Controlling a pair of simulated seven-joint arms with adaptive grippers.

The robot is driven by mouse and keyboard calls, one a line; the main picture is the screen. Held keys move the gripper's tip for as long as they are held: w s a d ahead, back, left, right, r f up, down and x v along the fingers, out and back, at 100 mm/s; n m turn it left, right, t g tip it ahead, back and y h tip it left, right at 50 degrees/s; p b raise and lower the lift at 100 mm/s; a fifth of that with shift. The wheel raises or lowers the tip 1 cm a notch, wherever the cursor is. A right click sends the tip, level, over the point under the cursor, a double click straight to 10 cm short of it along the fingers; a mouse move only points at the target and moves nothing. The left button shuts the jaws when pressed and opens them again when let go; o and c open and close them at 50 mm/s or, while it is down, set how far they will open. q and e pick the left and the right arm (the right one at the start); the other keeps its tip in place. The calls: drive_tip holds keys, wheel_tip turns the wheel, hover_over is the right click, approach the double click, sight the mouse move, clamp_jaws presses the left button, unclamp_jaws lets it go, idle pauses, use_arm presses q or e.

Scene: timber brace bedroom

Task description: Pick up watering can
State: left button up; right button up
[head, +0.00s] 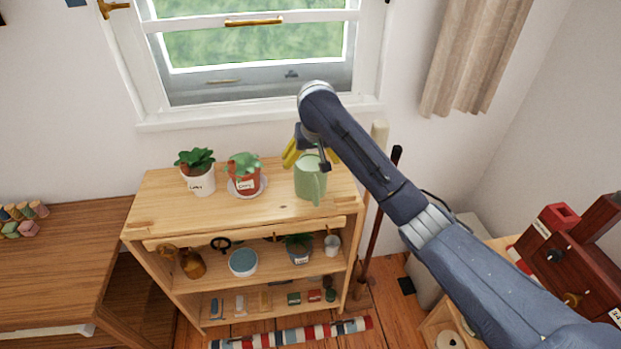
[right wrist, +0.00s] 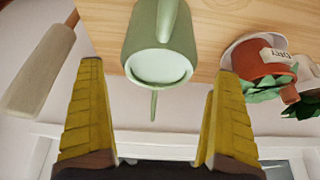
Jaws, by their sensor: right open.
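The green watering can (head: 310,182) stands upright on the right part of the wooden shelf's top, its handle toward the front. My right gripper (head: 310,157) is just behind and above it, its yellow fingers open. In the right wrist view the can (right wrist: 160,28) lies between and just beyond the fingertips of the gripper (right wrist: 160,68), with a gap on each side. Its pale round opening faces the camera and its thin spout points toward the gripper. Nothing is held. My left gripper is not in view.
A red pot with a plant (head: 244,181) on a saucer stands left of the can, with a white potted plant (head: 200,180) farther left. The window (head: 250,60) is close behind the shelf (head: 165,212).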

sight(310, 162)
drive_tip(key=shift+x, duration=2.1)
drive_tip(key=shift+d, duration=0.1)
drive_tip(key=c, duration=1.3)
drive_tip(key=shift+w+r, duration=0.1)
drive_tip(key=shift+r, duration=0.1)
drive_tip(key=shift+c, duration=0.2)
